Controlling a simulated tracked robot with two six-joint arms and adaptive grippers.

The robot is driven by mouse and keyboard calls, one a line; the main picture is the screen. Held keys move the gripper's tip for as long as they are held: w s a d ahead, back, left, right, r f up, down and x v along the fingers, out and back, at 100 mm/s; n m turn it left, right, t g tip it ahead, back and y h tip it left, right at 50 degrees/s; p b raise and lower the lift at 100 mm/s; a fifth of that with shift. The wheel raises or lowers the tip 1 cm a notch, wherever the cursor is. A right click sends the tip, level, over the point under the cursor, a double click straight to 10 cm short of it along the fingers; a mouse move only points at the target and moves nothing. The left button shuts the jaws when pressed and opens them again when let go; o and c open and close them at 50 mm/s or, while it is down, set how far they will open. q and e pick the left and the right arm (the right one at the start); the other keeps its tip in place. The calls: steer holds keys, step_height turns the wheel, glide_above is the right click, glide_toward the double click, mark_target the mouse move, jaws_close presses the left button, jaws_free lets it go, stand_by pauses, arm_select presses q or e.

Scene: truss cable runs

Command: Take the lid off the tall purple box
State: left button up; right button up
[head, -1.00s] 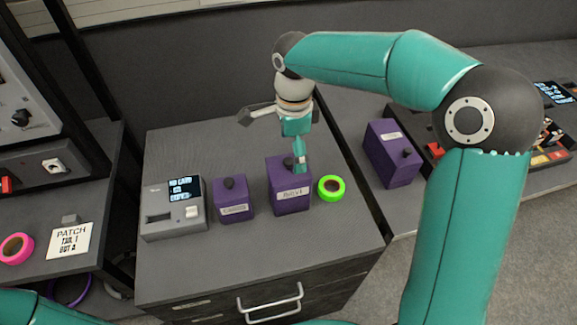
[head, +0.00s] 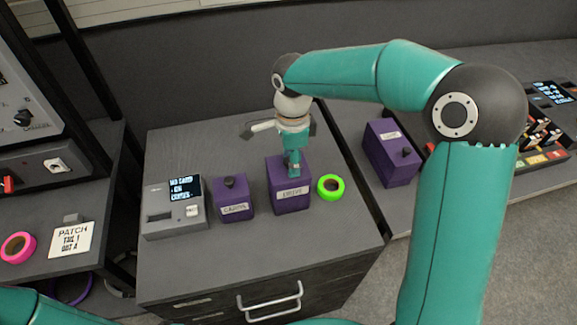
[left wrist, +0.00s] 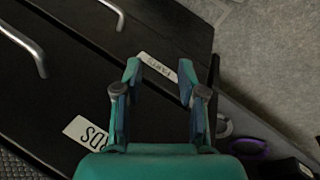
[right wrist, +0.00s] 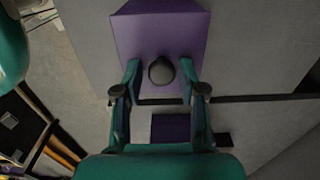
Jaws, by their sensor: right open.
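The tall purple box (head: 290,199), with a white label on its front, stands upright on the grey cabinet top with its lid on. My right gripper (head: 293,170) is over the lid, pointing down, and hides the lid's knob in the head view. In the right wrist view the dark round knob (right wrist: 161,70) on the purple lid (right wrist: 160,30) lies between the tips of my open right gripper (right wrist: 160,78). I cannot tell whether the fingers touch it. My left gripper (left wrist: 158,80) is open and empty, over dark drawer fronts with handles.
A smaller purple box (head: 233,202) and a grey card device (head: 174,212) stand left of the tall box. A green tape roll (head: 330,188) is close on its right. Another purple box (head: 391,155) stands on the right-hand bench. The cabinet top's front strip is clear.

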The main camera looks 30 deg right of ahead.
steer(key=shift+f, duration=0.2)
jaws_close()
steer(key=shift+f, duration=0.15)
